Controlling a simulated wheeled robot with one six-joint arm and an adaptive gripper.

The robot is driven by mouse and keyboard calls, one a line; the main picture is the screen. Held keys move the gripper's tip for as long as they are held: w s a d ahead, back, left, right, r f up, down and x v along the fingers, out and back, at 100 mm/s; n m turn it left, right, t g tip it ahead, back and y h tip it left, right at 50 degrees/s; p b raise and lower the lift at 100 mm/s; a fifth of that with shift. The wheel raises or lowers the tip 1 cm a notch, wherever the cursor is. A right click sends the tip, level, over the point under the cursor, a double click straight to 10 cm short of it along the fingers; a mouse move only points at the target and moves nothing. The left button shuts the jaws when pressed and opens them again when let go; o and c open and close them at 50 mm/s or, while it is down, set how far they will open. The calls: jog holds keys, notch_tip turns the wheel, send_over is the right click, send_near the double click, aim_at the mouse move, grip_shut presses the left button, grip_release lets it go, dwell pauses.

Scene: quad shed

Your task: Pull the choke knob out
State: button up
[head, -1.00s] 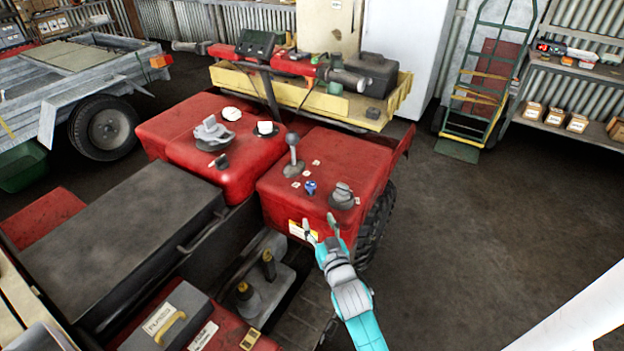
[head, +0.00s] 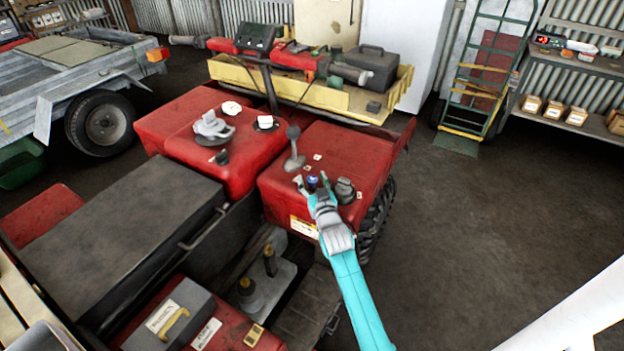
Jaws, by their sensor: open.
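A small blue knob (head: 312,181) stands on the red panel (head: 335,148) of the quad in the head view. No readable label shows whether it is the choke knob. My gripper (head: 311,183) is open, with one fingertip on each side of the blue knob in the picture. I cannot tell whether the fingers touch it. A dark grey round knob (head: 345,188) sits just right of my gripper. A small black knob (head: 222,157) is on the red tank cover to the left.
A grey lever with a round top (head: 293,148) rises close behind my gripper. A grey cap (head: 211,126) and a white knob (head: 265,122) stand on the tank cover. A yellow rack (head: 395,105) is behind. The floor to the right is clear.

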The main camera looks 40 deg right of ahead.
jog(key=shift+w+d, duration=0.2)
jog(key=shift+w, duration=0.15)
grip_shut()
jog(key=shift+r, duration=1.4)
grip_release()
jog(key=shift+s, duration=0.1)
jog(key=v, duration=1.2)
